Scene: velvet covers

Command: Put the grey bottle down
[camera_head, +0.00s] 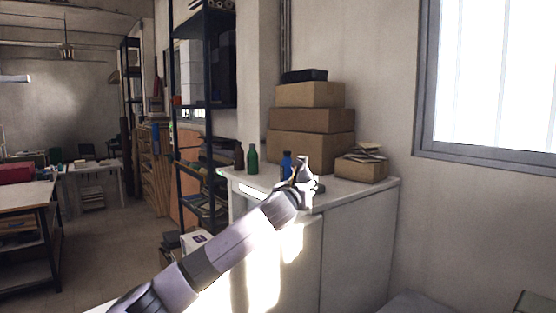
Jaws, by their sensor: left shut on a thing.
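My left gripper (303,182) reaches in over the white cabinet top (345,190). It is shut on the grey bottle (304,165), whose pale upper part shows above the fingers. The bottle looks about upright. Its lower part is hidden by the gripper, so I cannot tell whether it touches the cabinet top. A blue bottle (287,163) stands just left of it. My right gripper is not in view.
A green bottle (252,160) and a dark brown bottle (239,157) stand farther left on the cabinet. Stacked cardboard boxes (310,120) stand behind. A small box with papers (361,170) is at right. Bare surface shows near the front edge.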

